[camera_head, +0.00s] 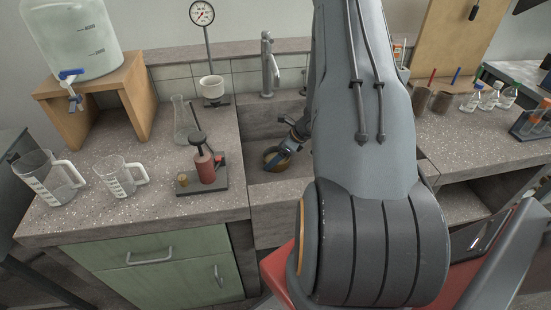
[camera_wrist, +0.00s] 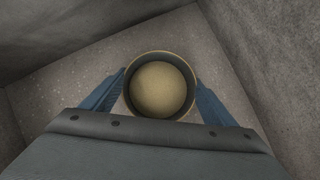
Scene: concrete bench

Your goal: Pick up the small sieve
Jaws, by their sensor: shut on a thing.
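The small sieve is a round piece with a dark rim and a tan, mesh-like middle. In the wrist view the sieve (camera_wrist: 160,90) sits between the two blue fingers of my gripper (camera_wrist: 160,93), which are shut on its rim from both sides. In the head view the sieve (camera_head: 277,159) is in the sink basin, with my gripper (camera_head: 283,151) at it and partly covering it. I cannot tell whether it touches the basin floor.
The basin (camera_head: 270,205) has concrete walls close around my gripper. A tap (camera_head: 268,65) stands behind it. A red press-like device (camera_head: 204,165), a conical flask (camera_head: 183,120) and beakers (camera_head: 121,177) stand on the left bench. Bottles (camera_head: 488,97) stand at right.

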